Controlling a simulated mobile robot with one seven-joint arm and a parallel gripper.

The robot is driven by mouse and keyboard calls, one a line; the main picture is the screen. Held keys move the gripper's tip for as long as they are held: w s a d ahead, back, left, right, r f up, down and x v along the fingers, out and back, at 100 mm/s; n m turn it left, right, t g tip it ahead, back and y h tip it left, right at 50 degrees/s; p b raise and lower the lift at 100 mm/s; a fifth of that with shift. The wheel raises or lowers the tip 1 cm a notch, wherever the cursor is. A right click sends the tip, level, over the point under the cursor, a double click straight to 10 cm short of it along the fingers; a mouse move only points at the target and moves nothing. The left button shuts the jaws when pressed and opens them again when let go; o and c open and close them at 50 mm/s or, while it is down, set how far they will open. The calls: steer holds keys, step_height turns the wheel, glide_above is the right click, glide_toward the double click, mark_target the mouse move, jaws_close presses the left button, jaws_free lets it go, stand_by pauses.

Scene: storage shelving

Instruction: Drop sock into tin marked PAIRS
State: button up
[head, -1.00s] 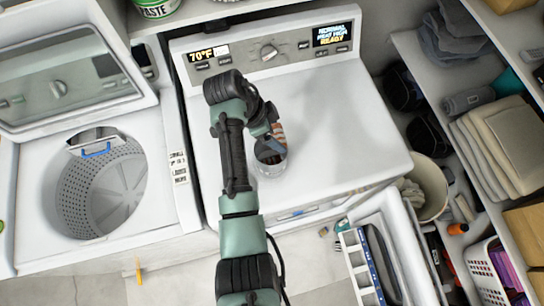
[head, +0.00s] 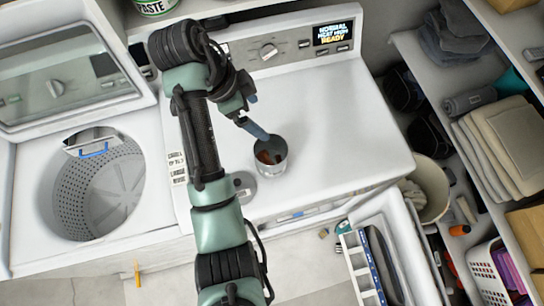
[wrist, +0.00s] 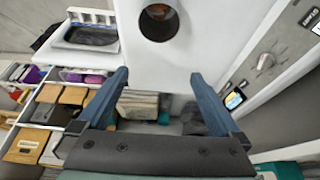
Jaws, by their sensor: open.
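A round open tin (head: 272,170) stands upright on the white dryer top in the head view. It also shows at the top of the wrist view (wrist: 147,28), dark inside. Something orange-brown, which looks like the sock (head: 264,157), lies inside it, mostly hidden by the wall and shadow. No PAIRS label is readable on the tin. My gripper (head: 262,128) is above the tin's back left rim in the head view. In the wrist view its two blue fingers (wrist: 160,74) stand wide apart with nothing between them.
A grey round object (head: 243,187), partly behind my arm, sits left of the tin. The open washer (head: 100,185) is at left. Shelves with folded towels (head: 500,145) and a white bin (head: 432,190) are at right. The dryer top's right side is clear.

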steer(key=shift+p+v, duration=0.45)
steer(key=shift+v, duration=0.55)
steer(key=w+d+r+n+t+y+b, duration=0.1)
steer(key=w+d+r+n+t+b, duration=0.1)
steer(key=w+r+n+t+b, duration=0.35)
steer(key=w+d+r+n+t+y+b, duration=0.2)
steer(key=w+r+t+b, duration=0.5)
steer(key=r, duration=0.4)
steer(key=s+d+r+n+t+y+b, duration=0.1)
steer(key=s+r+n+t+b, duration=0.4)
steer(key=s+r+t, duration=0.8)
steer(key=s+r+n, duration=0.2)
steer(key=s+r, duration=0.3)
steer(key=r, duration=0.3)
steer(key=shift+d+r, duration=0.15)
steer(key=shift+r, duration=0.1)
